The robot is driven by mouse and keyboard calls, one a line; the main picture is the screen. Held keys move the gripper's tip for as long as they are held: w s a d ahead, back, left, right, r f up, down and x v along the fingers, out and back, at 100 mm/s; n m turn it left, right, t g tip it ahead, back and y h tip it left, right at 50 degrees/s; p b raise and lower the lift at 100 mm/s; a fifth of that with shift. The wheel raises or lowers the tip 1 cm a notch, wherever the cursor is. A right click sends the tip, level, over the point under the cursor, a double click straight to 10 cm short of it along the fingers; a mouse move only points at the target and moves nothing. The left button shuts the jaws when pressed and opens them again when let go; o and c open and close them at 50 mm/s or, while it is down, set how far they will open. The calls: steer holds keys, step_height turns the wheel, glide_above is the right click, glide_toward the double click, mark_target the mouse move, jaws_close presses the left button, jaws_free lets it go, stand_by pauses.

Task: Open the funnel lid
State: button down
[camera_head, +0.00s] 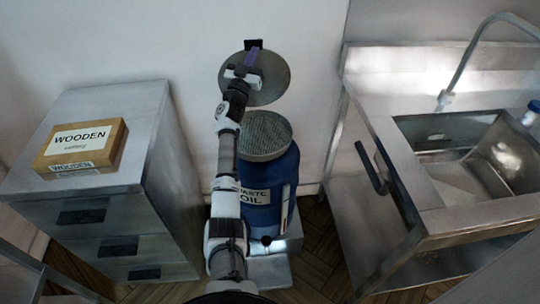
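The blue drum labelled waste oil (283,188) stands between the drawer cabinet and the sink unit. On its top is the round grey funnel (268,138) with a mesh-like surface. The round grey funnel lid (272,82) is raised, standing up behind and above the funnel and apart from its front rim. A small black piece (253,44) shows at the lid's top edge. My gripper (249,60) overlaps the upper left of the lid, just below the black piece. Its fingers are too small to tell whether they are open, shut or touching the lid.
A metal drawer cabinet (130,195) with a wooden box (82,145) on top stands at left. A steel sink unit (400,190) with a black handle (371,168) and a faucet stands at right. The wall is close behind the lid. My arm passes in front of the drum's left side.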

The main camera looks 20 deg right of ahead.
steer(key=s+a+p, duration=0.2)
steer(key=s+p, duration=0.2)
steer(key=s, duration=0.5)
steer(key=shift+s+a, duration=0.3)
steer(key=shift+a, duration=0.1)
stand_by(0.4)
